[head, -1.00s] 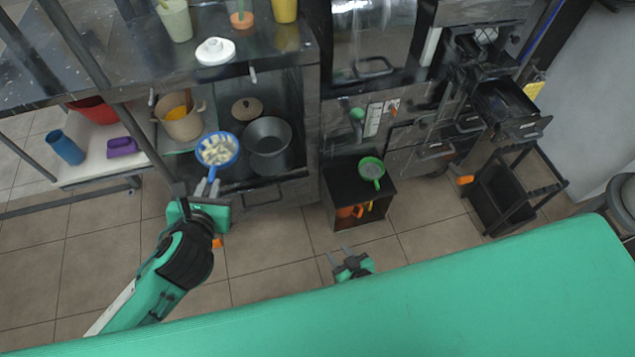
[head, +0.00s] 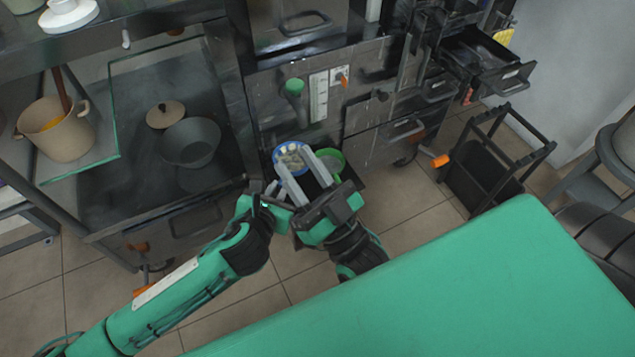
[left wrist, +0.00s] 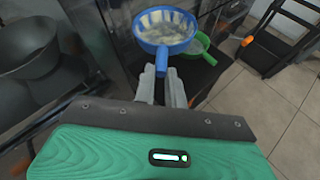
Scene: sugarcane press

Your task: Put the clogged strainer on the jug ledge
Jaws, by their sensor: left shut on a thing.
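The clogged strainer is blue with pale chunks in its bowl (head: 290,153); it also shows in the left wrist view (left wrist: 165,20). My left gripper (head: 271,188) is shut on its handle (left wrist: 161,60) and holds it beside a green strainer (head: 331,160), which also shows in the left wrist view (left wrist: 202,43). The blue bowl overlaps the green one in the wrist view; I cannot tell whether they touch. My right gripper (head: 306,177) is open and empty, its fingers in front of the strainers in the head view. I cannot make out a jug or its ledge.
A dark grey pot (head: 190,142) and a brown lid (head: 165,114) sit on the cabinet shelf at left, near a beige pot (head: 57,130). A black cart (head: 490,165) stands right, below an open drawer (head: 490,65). Floor between is clear.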

